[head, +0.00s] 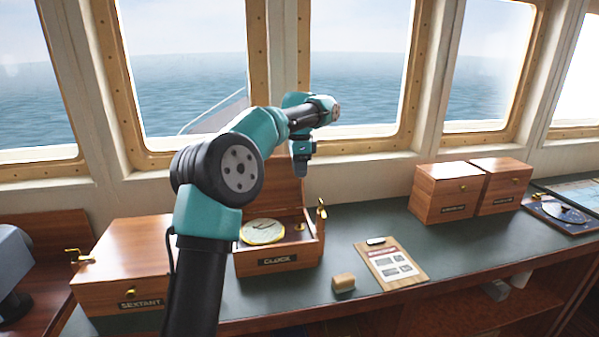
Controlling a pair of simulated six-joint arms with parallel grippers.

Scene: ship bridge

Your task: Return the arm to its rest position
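My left arm comes up from the bottom left, in front of the sextant box and the clock box, and bends over toward the windows. Its gripper (301,170) points down in front of the window sill, above the open clock box (278,262). The fingers are small and dark, and I cannot tell whether they are open or shut. I see nothing hanging from them. My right gripper is not in view.
The clock box has its lid raised and holds a round dial (262,232). A shut sextant box (125,262) stands left. A wooden block (343,283) and clipboard (390,265) lie right. Two shut boxes (446,192) (500,187) and an instrument (562,213) stand farther right.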

